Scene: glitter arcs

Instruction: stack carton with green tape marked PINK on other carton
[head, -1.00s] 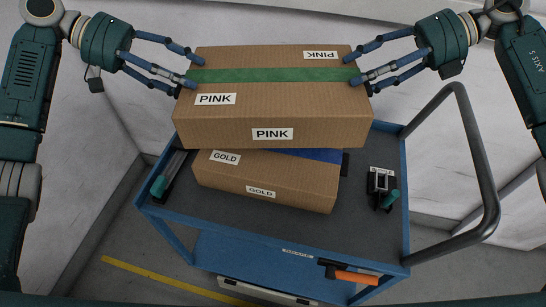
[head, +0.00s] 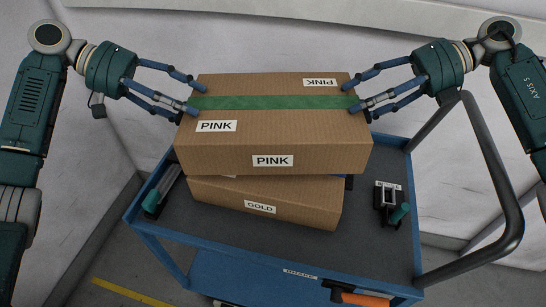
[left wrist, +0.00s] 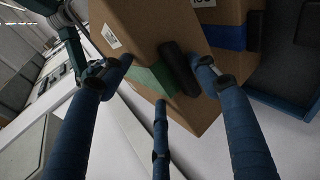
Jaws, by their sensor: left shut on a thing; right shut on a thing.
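The PINK carton (head: 310,150) is brown with green tape (head: 270,102) across its top and PINK labels. My left gripper (head: 195,100) and right gripper (head: 357,100) are shut on its two ends and hold it roughly level over the cart. The other carton (head: 312,203), marked GOLD, lies on the cart below, slightly turned, its top mostly hidden. In the left wrist view, the PINK carton (left wrist: 150,28) with its green tape is at the fingers, and the GOLD carton's blue tape (left wrist: 224,37) shows behind. I cannot tell whether the cartons touch.
The blue cart (head: 240,257) has a dark top and a grey handle (head: 497,170) at right. A green-handled tool (head: 160,190) lies left of the cartons. A clamp-like device (head: 389,203) is at right. An orange-handled tool (head: 355,298) hangs at the front.

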